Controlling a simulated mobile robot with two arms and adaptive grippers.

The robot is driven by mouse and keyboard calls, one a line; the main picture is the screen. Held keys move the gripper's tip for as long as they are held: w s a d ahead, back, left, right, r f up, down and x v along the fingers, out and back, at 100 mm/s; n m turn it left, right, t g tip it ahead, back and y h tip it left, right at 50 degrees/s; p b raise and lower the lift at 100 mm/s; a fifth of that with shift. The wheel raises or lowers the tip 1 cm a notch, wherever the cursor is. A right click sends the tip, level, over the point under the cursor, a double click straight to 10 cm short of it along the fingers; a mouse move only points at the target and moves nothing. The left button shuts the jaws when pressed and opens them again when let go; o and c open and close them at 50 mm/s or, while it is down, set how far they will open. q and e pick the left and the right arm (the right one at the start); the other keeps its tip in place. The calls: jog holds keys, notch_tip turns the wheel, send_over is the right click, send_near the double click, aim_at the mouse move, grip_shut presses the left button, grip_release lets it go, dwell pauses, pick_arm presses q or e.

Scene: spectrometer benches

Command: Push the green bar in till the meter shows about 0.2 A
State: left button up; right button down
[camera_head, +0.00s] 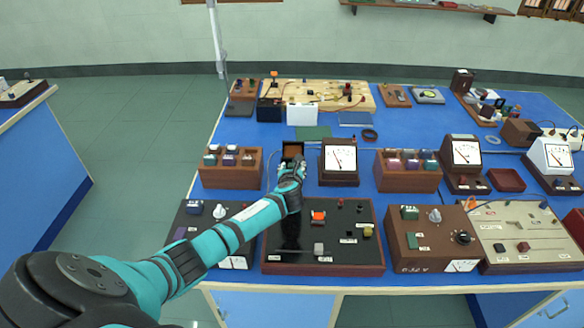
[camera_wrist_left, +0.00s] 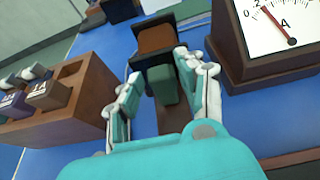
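The green bar (camera_wrist_left: 164,85) shows in the left wrist view, set in a dark holder with a brown block (camera_wrist_left: 156,38) at its far end. My left gripper (camera_wrist_left: 158,77) has its fingers apart, one on each side of the bar; whether they touch it is unclear. In the head view my left gripper (camera_head: 291,168) is just left of the ammeter (camera_head: 339,157) and hides the bar. My right gripper is not in view.
A wooden rack of blocks (camera_head: 230,181) stands left of my gripper, another rack (camera_head: 407,183) right of the ammeter. A black panel (camera_head: 350,258) lies under my forearm. Two more meters (camera_head: 465,155) (camera_head: 551,157) stand at the right. Blue table (camera_head: 412,125) is bare behind the second rack.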

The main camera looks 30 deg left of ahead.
pick_arm(q)
jog(key=shift+o, duration=0.4)
jog(key=shift+s+r, duration=0.1)
jog(key=v, duration=1.2)
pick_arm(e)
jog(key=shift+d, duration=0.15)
